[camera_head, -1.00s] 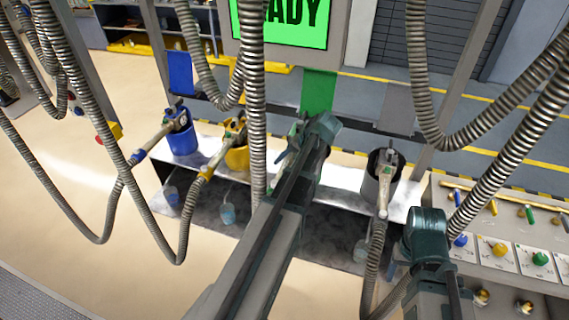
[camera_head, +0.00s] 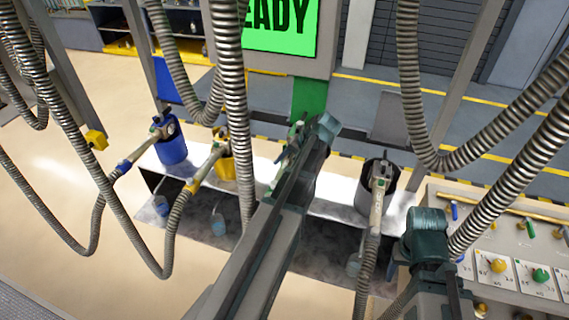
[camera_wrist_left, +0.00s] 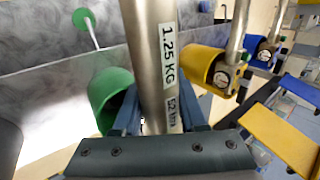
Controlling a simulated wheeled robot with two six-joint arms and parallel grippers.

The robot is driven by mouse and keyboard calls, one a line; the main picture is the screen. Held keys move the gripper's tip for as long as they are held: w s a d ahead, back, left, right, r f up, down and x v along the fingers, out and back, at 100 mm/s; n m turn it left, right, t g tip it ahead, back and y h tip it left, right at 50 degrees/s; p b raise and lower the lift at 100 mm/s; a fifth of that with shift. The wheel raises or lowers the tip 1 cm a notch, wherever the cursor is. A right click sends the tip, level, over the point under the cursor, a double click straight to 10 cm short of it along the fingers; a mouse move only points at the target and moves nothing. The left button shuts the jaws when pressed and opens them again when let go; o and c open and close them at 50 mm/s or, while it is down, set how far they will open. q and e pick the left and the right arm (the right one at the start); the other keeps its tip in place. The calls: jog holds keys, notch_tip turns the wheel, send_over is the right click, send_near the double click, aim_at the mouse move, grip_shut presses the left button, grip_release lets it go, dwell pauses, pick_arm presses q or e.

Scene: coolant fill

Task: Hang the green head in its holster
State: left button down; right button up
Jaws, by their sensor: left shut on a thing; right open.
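The green head shows in the wrist view as a metal tube (camera_wrist_left: 157,62) labelled "1.25 KG". My left gripper (camera_wrist_left: 160,122) is shut on it, a finger on each side. The tube's lower end is hidden by the gripper. The open green holster (camera_wrist_left: 107,98) is just left of the tube; they look apart, but I cannot tell the depth gap. In the head view my left arm hides the green holster, below a green panel (camera_head: 306,98); only bits of the head (camera_head: 284,158) show. My right gripper (camera_head: 428,228) is at lower right, empty, its fingers hardly visible.
The blue holster (camera_head: 172,150), yellow holster (camera_head: 226,168) and grey holster (camera_head: 369,196) each hold a head with a hose. Several metal hoses (camera_head: 236,110) hang across the view. A panel with coloured knobs (camera_head: 500,250) stands at right. A screen (camera_head: 280,25) reads "EADY".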

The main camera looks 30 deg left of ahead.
pick_arm(q)
jog(key=shift+f+b, duration=4.65)
jog(key=shift+c, duration=1.9)
grip_release()
jog(key=shift+r, duration=0.1)
jog(key=p+v, duration=1.1)
jog(key=v, duration=0.2)
jog(key=shift+d+r, duration=0.2)
jog(key=shift+r, duration=0.05)
